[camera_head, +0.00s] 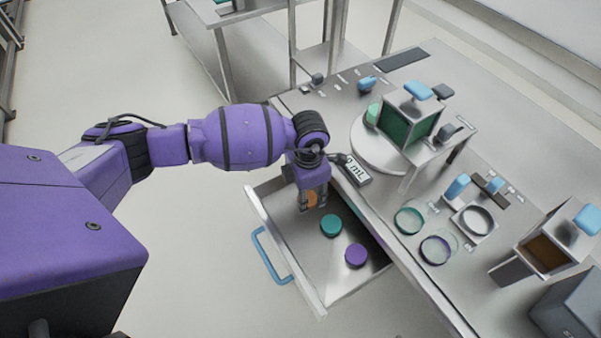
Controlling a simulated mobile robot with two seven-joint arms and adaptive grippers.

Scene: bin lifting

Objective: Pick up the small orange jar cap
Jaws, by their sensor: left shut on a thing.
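The small orange jar cap (312,198) is between the fingers of my left gripper (314,200), which is shut on it. The gripper points down over the open drawer (318,284), near its back left part. The cap is partly covered by the fingers, and I cannot tell whether it still touches the drawer floor. A teal cap (331,225) and a purple cap (356,254) lie on the drawer floor to the right and nearer. My right gripper is not in view.
The drawer has a blue handle (268,257) at its front. On the bench are a "1 mL" label block (354,170), glass jars (409,219), a round turntable (366,150) and a stand with a green panel (402,125). The floor left of the drawer is clear.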

